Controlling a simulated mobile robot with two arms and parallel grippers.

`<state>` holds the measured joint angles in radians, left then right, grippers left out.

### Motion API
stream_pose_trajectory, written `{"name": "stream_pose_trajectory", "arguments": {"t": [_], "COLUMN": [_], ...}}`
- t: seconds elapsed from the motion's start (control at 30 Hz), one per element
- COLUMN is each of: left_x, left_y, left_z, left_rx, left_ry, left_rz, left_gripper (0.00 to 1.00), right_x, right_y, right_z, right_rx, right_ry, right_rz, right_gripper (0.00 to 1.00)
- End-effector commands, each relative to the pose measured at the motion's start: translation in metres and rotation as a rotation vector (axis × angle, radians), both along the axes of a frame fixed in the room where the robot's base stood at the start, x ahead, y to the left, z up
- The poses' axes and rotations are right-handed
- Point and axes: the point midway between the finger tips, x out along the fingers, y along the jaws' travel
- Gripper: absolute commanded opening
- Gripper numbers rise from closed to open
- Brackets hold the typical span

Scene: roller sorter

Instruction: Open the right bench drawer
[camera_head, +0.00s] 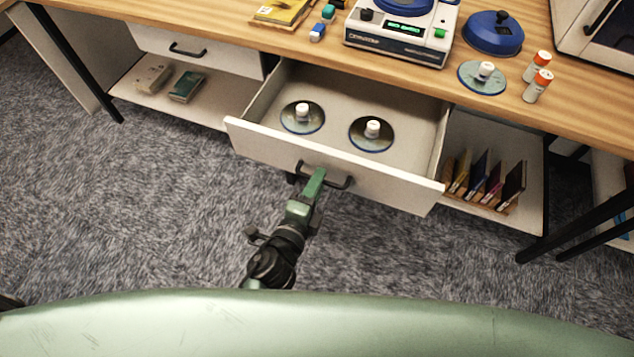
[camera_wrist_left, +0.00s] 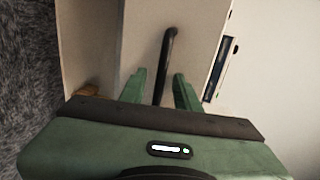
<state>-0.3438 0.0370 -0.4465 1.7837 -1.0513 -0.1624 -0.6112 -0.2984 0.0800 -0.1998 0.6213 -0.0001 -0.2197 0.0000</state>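The right bench drawer (camera_head: 400,187) is pulled well out from under the bench, and its inside shows. Two round discs with white knobs (camera_head: 302,116) (camera_head: 372,133) lie in it. The drawer has a black bar handle (camera_head: 343,183) on its front. My left gripper (camera_head: 318,174) is at the left part of this handle. In the left wrist view its two green fingers (camera_wrist_left: 159,88) stand apart on either side of the handle (camera_wrist_left: 168,55), with gaps visible between fingers and bar. My right gripper is in neither view.
A second drawer (camera_head: 215,54) at the left is shut. Below the bench top, a shelf holds small boxes (camera_head: 186,87), and a rack of thin coloured cases (camera_head: 487,180) stands at the right. Black bench legs (camera_head: 575,226) flank it. Carpet in front is clear.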

Motion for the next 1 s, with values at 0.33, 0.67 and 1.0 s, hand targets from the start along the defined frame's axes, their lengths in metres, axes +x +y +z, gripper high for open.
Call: {"name": "stream_pose_trajectory", "arguments": {"t": [0.33, 0.67, 1.0], "left_x": [-0.037, -0.071, -0.073], "left_y": [0.012, 0.023, 0.024], "left_z": [0.005, 0.015, 0.016], "left_rx": [0.000, 0.000, 0.000], "left_ry": [0.003, 0.001, 0.000], "left_rz": [0.000, 0.000, 0.000], "left_gripper": [0.32, 0.32, 0.32], "right_x": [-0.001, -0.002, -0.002], "right_y": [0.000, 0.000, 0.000], "right_z": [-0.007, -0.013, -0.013], "right_rx": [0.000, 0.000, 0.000], "right_ry": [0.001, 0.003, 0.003], "right_rz": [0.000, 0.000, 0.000], "right_gripper": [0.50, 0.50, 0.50]}}
